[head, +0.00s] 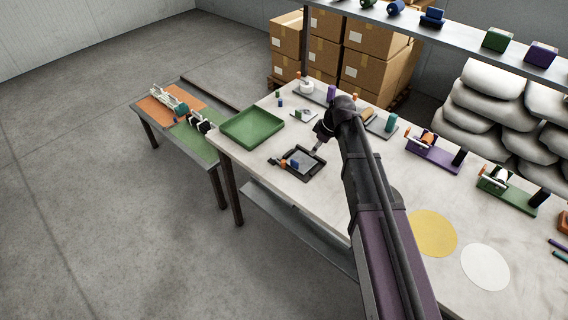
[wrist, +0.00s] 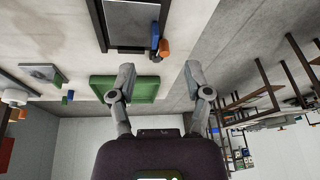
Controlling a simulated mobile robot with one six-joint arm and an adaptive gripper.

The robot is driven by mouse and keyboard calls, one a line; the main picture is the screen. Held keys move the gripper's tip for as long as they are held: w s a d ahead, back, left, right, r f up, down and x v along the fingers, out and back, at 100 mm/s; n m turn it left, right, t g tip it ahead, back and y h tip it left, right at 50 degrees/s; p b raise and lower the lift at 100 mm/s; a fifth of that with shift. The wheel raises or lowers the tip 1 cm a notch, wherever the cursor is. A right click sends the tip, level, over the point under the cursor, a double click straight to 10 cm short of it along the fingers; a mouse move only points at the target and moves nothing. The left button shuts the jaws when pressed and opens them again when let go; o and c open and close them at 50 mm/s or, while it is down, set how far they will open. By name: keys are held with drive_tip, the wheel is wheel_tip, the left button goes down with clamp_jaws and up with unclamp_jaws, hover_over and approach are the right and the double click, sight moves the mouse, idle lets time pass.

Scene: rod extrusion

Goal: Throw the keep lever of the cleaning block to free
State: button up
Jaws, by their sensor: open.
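A black-rimmed tray (head: 318,174) with a grey inside lies on the white table; a blue piece (head: 295,164) and an orange piece (head: 284,163) sit at its left side. The wrist view shows the tray (wrist: 131,48) at the top, with the blue piece (wrist: 155,39) and the orange piece (wrist: 165,49) by its corner. I cannot tell for sure which piece is the cleaning block or its keep lever. My gripper (wrist: 160,77) is open, its fingers wide apart with nothing between them. In the head view my gripper (head: 319,146) is just beyond the tray.
A green tray (head: 252,126) lies left of the black tray. A purple fixture (head: 434,154) and a green fixture (head: 510,190) stand at the right, near yellow (head: 433,233) and white (head: 485,267) discs. A shelf (head: 465,48) overhangs the back. A low side table (head: 196,138) stands left.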

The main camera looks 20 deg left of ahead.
drive_tip(key=w+a+n, duration=0.1)
drive_tip(key=a+n, duration=0.2)
drive_tip(key=a, duration=0.4)
drive_tip(key=shift+y, duration=0.4)
drive_tip(key=b, duration=0.6)
hover_over(284, 161)
drive_tip(key=d, duration=0.3)
wheel_tip(284, 161, down, 6)
drive_tip(key=b+x, duration=0.7)
drive_tip(key=shift+a+f, duration=0.1)
drive_tip(key=shift+a, duration=0.2)
drive_tip(key=shift+c, duration=0.2)
clamp_jaws()
